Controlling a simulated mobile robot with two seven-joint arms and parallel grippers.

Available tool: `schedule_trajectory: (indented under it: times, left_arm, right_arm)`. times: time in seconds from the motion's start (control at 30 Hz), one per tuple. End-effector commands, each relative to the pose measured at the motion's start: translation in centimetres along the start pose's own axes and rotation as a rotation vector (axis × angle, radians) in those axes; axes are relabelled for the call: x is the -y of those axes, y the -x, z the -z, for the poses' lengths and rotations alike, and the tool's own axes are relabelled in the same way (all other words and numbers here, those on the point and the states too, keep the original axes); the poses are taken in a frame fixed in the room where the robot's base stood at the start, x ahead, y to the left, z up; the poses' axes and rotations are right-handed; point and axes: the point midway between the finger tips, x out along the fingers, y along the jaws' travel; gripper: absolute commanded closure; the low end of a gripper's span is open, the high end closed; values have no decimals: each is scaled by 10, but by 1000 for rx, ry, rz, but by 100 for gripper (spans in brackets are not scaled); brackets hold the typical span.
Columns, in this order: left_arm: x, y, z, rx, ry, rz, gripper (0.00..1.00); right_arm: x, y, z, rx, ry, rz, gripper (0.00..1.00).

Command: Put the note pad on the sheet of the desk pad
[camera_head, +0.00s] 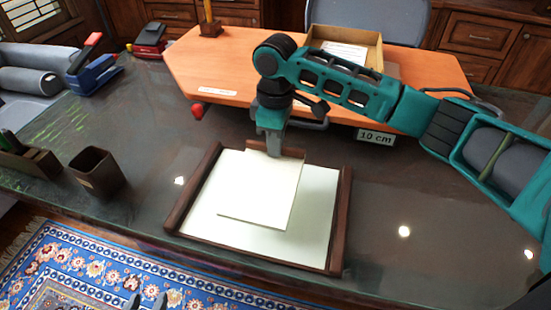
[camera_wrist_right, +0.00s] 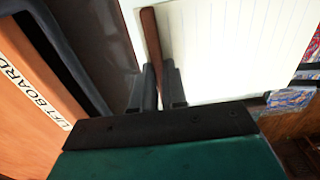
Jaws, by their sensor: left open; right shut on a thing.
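The note pad (camera_head: 262,190) is a cream block with a brown binding strip along its far edge. My right gripper (camera_head: 274,151) is shut on that strip; the strip (camera_wrist_right: 153,38) shows between the fingers (camera_wrist_right: 158,80) in the right wrist view, with lined paper beside it. The note pad is over the pale sheet (camera_head: 315,225) of the desk pad (camera_head: 341,220), which has dark brown side rails. It lies slightly turned within the sheet's outline, its binding near the far edge. I cannot tell whether it touches the sheet. My left gripper (camera_head: 147,301) is open and empty at the bottom edge, over the rug.
An orange board (camera_head: 215,65) with an open box (camera_head: 372,55) lies behind the desk pad. A dark cup (camera_head: 97,172) and pen holder (camera_head: 28,160) are left. The desk right of the pad is clear.

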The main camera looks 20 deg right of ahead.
Motion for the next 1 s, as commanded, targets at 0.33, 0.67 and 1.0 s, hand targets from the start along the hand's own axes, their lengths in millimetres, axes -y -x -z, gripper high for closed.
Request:
schedule_trajectory:
  times: [0.33,0.67,1.0]
  left_arm:
    - [-1,-6,-2,-5,2,-5,52]
    - [-1,-4,4,-12,1,-6,52]
    - [-1,-5,-1,-3,-1,-5,52]
  right_arm:
    - [0,-50,0,0,1,1,100]
    - [0,-51,0,0,1,1,100]
    - [0,-53,0,1,0,0,62]
